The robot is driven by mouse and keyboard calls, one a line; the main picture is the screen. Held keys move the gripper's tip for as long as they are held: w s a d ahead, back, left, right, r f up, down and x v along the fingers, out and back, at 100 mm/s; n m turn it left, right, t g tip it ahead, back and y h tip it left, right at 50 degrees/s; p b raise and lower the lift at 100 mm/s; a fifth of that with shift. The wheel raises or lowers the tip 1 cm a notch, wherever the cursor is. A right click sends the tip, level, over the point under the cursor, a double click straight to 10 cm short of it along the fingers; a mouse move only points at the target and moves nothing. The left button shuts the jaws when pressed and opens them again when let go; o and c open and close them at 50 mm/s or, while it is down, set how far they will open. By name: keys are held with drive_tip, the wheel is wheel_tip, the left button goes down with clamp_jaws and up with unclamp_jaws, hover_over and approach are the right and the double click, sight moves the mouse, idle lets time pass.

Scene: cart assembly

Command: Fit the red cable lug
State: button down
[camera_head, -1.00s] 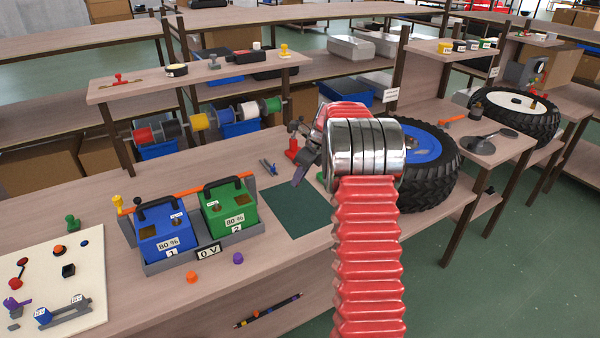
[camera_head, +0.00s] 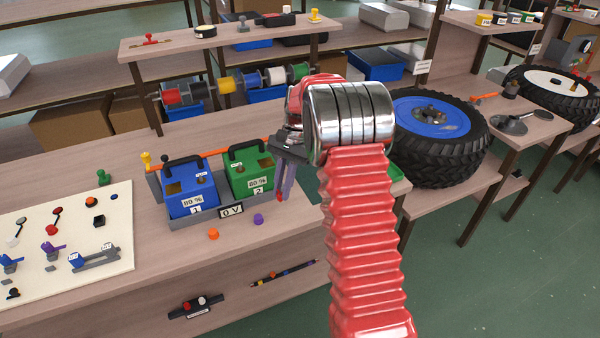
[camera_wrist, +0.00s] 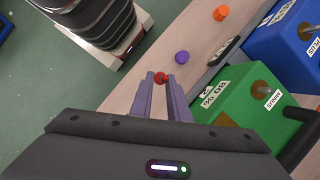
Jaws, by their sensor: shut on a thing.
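My gripper (camera_head: 281,193) points down just right of the green battery. It is shut on a small red piece, taken to be the red cable lug (camera_head: 279,198). In the wrist view the red lug (camera_wrist: 161,77) shows as a round end between the tips of the two purple-grey fingers (camera_wrist: 161,80); the rest of it is hidden. The green battery (camera_head: 240,182), marked 2, stands beside the blue battery (camera_head: 176,206), marked 1, in a grey tray (camera_head: 207,219). In the wrist view the green battery (camera_wrist: 235,95) lies right of the fingers, apart from them.
An orange cap (camera_head: 213,234) and a purple cap (camera_head: 258,219) lie before the batteries. An orange bar (camera_head: 216,153) runs behind them. A yellow lug (camera_head: 146,160) stands at its left end. A pale parts board (camera_head: 110,225) is left. A blue-rimmed wheel (camera_head: 430,120) is right.

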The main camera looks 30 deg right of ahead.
drive_tip(key=s+a+n+h, duration=0.1)
drive_tip(key=s+a+n, duration=0.1)
drive_tip(key=a, duration=0.4)
drive_tip(key=s+a+n+g, duration=0.1)
drive_tip(key=s+a+n, duration=0.1)
drive_tip(key=a+n, duration=0.2)
drive_tip(key=shift+a+r+g+h, duration=0.3)
drive_tip(key=shift+a+h, duration=0.1)
drive_tip(key=shift+a, duration=0.55)
drive_tip(key=shift+s+a, duration=0.1)
